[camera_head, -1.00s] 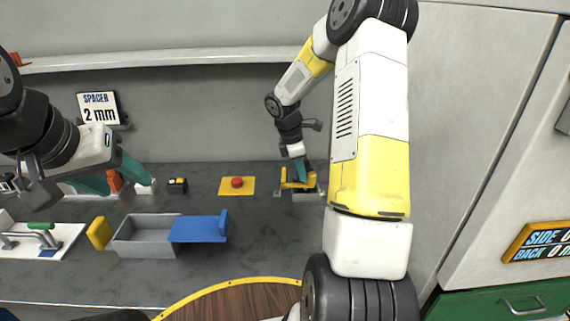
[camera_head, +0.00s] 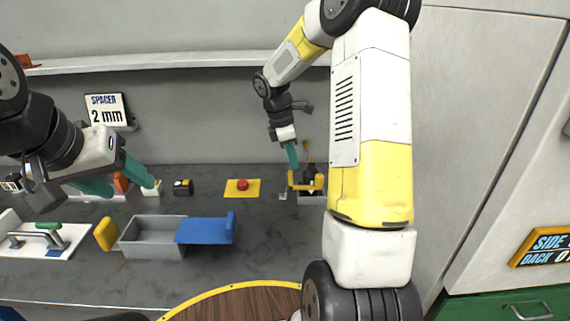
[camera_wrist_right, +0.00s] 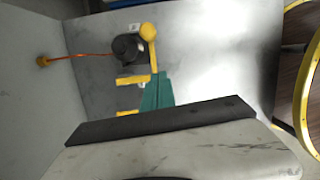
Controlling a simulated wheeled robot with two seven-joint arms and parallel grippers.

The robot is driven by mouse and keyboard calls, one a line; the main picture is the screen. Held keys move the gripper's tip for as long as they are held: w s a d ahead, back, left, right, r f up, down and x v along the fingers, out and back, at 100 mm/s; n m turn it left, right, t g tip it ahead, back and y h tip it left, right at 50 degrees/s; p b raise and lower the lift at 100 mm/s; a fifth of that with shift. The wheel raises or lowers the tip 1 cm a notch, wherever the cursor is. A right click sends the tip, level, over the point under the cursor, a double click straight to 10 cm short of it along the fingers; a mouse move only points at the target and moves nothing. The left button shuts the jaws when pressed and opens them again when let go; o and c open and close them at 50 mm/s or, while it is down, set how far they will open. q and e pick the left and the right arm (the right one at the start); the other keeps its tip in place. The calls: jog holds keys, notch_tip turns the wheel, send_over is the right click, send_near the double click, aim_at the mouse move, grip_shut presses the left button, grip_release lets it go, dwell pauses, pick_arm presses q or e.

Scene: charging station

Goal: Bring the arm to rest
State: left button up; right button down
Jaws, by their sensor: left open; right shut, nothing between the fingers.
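My left gripper (camera_head: 122,172) is at the left in the head view, with its two teal fingers apart and nothing between them. It hangs over the back left of the counter. My right arm reaches across the picture, and my right gripper (camera_head: 292,156) points down near the yellow-handled device at the back of the counter. Its teal fingers are together and empty; they also show in the right wrist view (camera_wrist_right: 157,92), beside the yellow lever (camera_wrist_right: 152,52). Whether they touch the lever I cannot tell.
A grey bin (camera_head: 152,238) with a blue flap (camera_head: 204,231) stands mid-counter. A red button on a yellow plate (camera_head: 243,188) lies behind it. A white panel with a green-topped handle (camera_head: 40,240) is at left. A spacer sign (camera_head: 107,109) stands at the back. A round wooden top (camera_head: 240,303) is in front.

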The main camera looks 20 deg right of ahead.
jog(key=s+a+r+m+t, duration=0.1)
jog(key=s+r+m, duration=0.15)
jog(key=r, duration=0.25)
jog(key=s+a+r+m, duration=0.1)
jog(key=s+a+r, duration=0.15)
jog(key=r, duration=0.25)
jog(key=s+a+r+m+t+y, duration=0.2)
jog(key=s+m, duration=0.4)
jog(key=s, duration=0.4)
jog(key=s+a+r+m+t+y, duration=0.3)
jog(key=s+r+m, duration=0.2)
jog(key=s, duration=0.4)
jog(key=shift+s+m+t, duration=0.3)
jog(key=shift+s+m, duration=0.1)
jog(key=shift+m, duration=0.15)
jog(key=shift+a, duration=0.1)
